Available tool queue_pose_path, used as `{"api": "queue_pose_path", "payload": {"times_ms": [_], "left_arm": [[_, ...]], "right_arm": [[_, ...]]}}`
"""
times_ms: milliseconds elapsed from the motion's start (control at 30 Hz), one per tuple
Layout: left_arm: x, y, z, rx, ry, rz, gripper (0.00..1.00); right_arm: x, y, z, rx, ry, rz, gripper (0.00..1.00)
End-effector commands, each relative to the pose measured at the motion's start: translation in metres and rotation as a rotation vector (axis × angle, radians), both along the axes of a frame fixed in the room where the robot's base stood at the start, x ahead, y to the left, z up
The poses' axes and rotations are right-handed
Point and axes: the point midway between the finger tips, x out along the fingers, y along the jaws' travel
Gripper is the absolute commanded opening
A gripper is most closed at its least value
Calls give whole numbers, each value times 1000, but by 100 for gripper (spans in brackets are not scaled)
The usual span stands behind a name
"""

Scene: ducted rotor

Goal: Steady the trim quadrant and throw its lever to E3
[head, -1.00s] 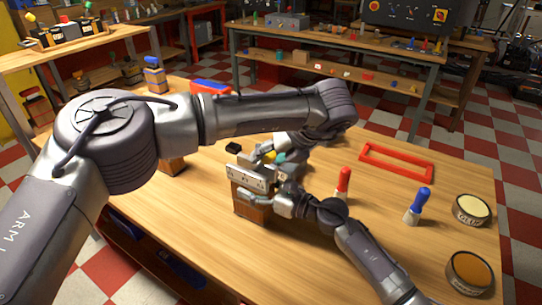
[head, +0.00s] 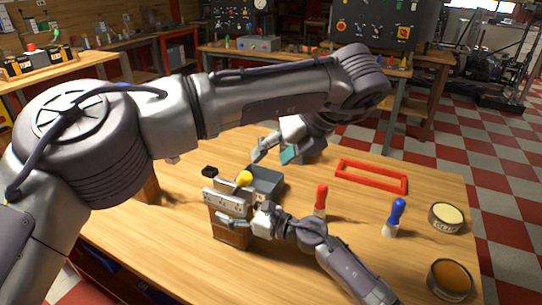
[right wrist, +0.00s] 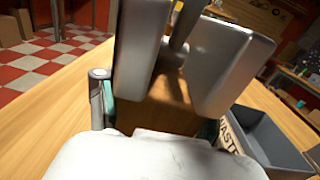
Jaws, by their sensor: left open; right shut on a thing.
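The trim quadrant (head: 230,232) is a wooden block topped by pale metal plates. It stands upright on the table, and its plates also show close up in the right wrist view (right wrist: 225,65). A yellow knob (head: 244,177) shows at the plates' top; a lever shaft (right wrist: 183,25) rises between the plates in the wrist view. Position marks are too small to read. My right gripper (head: 238,221) is shut on the quadrant's wooden body, teal pads at its sides. My left gripper (head: 274,154) is open and empty, above and behind the quadrant, apart from the knob.
A grey waste tray (head: 268,180) sits just behind the quadrant. A small black object (head: 209,171) is behind its left side.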

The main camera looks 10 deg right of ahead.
Motion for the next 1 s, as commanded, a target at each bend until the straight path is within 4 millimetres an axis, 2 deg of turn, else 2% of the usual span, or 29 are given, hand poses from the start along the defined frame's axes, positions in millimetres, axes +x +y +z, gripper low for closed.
{"api": "queue_pose_path", "payload": {"times_ms": [467,500,600,667,1000], "left_arm": [[0,0,0,0,0,0,55],[0,0,0,0,0,0,55],[0,0,0,0,0,0,55],[0,0,-1,0,0,0,55],[0,0,-1,0,0,0,55]], "right_arm": [[0,0,0,-1,-1,-1,13],[0,0,0,0,0,-1,69],[0,0,0,0,0,-1,86],[0,0,0,0,0,-1,96],[0,-1,0,0,0,0,96]]}}
